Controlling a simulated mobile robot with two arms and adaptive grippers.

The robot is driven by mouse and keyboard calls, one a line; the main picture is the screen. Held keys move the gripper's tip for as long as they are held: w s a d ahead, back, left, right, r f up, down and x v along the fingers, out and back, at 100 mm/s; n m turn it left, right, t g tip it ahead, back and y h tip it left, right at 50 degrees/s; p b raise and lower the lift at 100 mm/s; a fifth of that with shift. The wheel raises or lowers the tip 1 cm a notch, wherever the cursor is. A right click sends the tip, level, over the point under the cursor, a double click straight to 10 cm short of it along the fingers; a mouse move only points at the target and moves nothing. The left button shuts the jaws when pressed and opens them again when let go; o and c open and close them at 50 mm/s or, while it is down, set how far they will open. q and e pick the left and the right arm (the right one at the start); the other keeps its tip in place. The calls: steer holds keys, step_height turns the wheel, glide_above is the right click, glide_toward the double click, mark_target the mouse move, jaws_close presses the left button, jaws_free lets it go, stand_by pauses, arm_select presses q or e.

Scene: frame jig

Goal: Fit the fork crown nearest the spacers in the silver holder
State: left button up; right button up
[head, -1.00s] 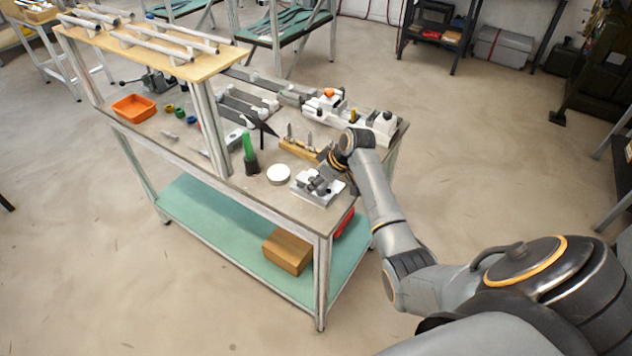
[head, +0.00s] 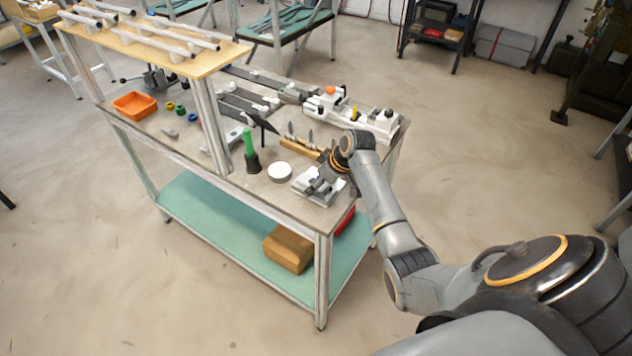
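A silver block-like fixture (head: 305,195), apparently the silver holder, sits at the bench's near right corner. My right gripper (head: 319,186) points down at this fixture and hides part of it. Its fingers are too small to tell open from shut, or whether they hold anything. My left gripper is out of view.
A white round disc (head: 279,172), a green-handled tool in a dark cup (head: 251,155) and a wooden block with upright pins (head: 300,147) stand close by. An orange bin (head: 135,105) is at left. A raised wooden shelf (head: 150,52) overhangs the bench's left part.

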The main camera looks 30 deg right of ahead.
steer(key=shift+d, duration=0.1)
steer(key=shift+v, duration=4.05)
